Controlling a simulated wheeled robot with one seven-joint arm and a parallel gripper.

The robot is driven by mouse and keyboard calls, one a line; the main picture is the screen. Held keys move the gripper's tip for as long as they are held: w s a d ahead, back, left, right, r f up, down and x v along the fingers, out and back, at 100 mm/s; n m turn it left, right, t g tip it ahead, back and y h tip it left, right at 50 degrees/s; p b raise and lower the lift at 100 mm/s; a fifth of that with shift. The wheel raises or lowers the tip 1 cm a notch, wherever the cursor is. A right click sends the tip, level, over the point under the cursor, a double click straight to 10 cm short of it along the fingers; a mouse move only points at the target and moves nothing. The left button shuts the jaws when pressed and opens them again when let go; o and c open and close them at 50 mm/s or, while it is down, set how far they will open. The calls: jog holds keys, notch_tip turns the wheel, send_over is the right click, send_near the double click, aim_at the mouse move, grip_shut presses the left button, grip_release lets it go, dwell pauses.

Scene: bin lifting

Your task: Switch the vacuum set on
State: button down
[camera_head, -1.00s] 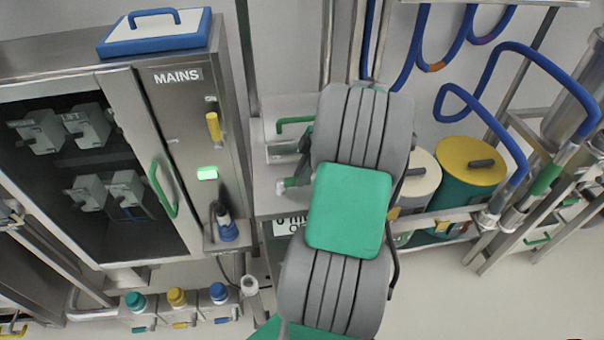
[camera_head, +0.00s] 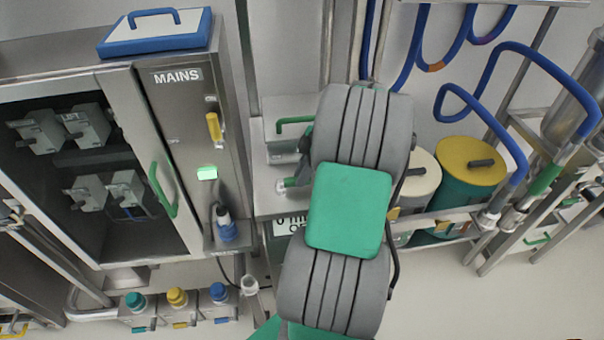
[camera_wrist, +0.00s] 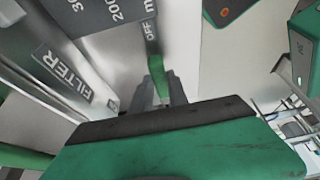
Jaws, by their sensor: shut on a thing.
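In the wrist view my gripper (camera_wrist: 165,92) has its dark fingers closed around a green lever (camera_wrist: 152,50). The lever stands against a pale metal panel, with the word OFF beside it. In the head view my arm covers most of the gripper and lever. A grey unit with a green handle (camera_head: 294,122) shows to the left of my arm. Below it is a white label (camera_head: 290,224), partly hidden, its text only partly readable. I cannot tell the lever's full position from these frames.
A steel cabinet marked MAINS (camera_head: 178,76) stands at left, with a yellow lever (camera_head: 213,126) and a lit green indicator (camera_head: 207,173). A green-and-yellow canister (camera_head: 470,185) and blue hoses stand at right.

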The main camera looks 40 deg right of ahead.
jog(key=shift+w+d+n+g, duration=0.3)
jog(key=shift+w+n+g, duration=0.25)
jog(key=shift+n, duration=0.65)
jog(key=shift+w+d+n+g+y, duration=0.2)
jog(key=shift+w+n+g+y, duration=0.35)
jog(key=shift+n, duration=0.65)
jog(key=shift+w+n+g+p, duration=0.35)
jog(key=shift+w+n, duration=0.2)
jog(key=shift+n, duration=0.45)
jog(key=shift+w+n+g+p, duration=0.25)
jog(key=shift+w+n+p, duration=0.25)
jog(key=shift+n, duration=0.5)
jog(key=shift+w+h, duration=0.1)
jog(key=shift+h, duration=0.15)
jog(key=c, duration=1.3)
grip_release()
